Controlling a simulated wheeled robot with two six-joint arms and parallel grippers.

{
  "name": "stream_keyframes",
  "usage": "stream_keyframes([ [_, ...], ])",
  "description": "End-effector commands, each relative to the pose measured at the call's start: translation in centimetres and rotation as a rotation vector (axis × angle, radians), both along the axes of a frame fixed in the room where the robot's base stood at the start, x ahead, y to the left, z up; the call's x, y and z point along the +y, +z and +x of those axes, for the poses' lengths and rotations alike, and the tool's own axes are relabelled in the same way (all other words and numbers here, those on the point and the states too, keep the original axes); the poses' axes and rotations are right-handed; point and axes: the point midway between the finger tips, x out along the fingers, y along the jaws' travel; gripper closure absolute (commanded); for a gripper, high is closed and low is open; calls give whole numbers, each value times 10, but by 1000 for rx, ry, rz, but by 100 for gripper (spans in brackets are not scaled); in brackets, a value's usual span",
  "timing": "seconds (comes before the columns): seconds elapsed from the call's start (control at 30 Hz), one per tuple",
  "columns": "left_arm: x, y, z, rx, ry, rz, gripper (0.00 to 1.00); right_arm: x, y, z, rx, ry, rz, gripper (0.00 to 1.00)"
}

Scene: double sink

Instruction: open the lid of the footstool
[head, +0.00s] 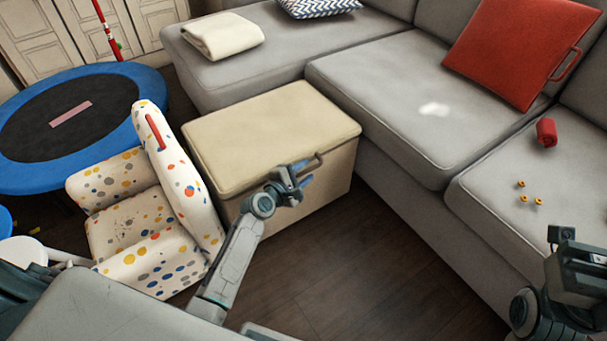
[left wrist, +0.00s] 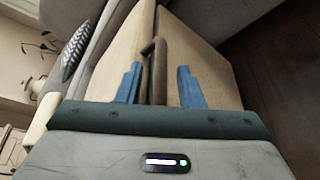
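The beige footstool (head: 265,140) stands in the middle of the head view, and its lid is closed. A handle (head: 318,162) sits at the lid's front edge. My left gripper (head: 301,178) is at this handle. In the left wrist view, its blue fingers (left wrist: 160,82) are apart, and the handle (left wrist: 151,58) shows between them, nearer the left finger. A gap shows beside the right finger. The footstool (left wrist: 205,50) fills the middle of that view. My right gripper (head: 578,262) is at the lower right of the head view, away from the footstool; its fingers are not clear.
A grey sofa (head: 385,112) runs behind and right of the footstool, close to it. A spotted child's armchair (head: 120,222) stands close on the left, with a blue-rimmed trampoline (head: 140,75) behind. Dark floor (head: 345,275) in front of the footstool is free.

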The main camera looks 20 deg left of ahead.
Motion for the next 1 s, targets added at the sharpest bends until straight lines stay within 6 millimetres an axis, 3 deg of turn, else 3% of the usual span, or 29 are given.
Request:
stream_keyframes([
  [0.2,0,0,0,1,-1,0,66,0,1,0,-2,-1,1,100],
  [0.4,0,0,0,1,-1,0,100,0,1,0,-2,0,1,100],
  [0.77,0,3,0,4,0,-3,100,0,3,0,1,2,-2,100],
  [1.0,1,15,0,18,0,-21,100,0,14,-1,8,11,-15,100],
])
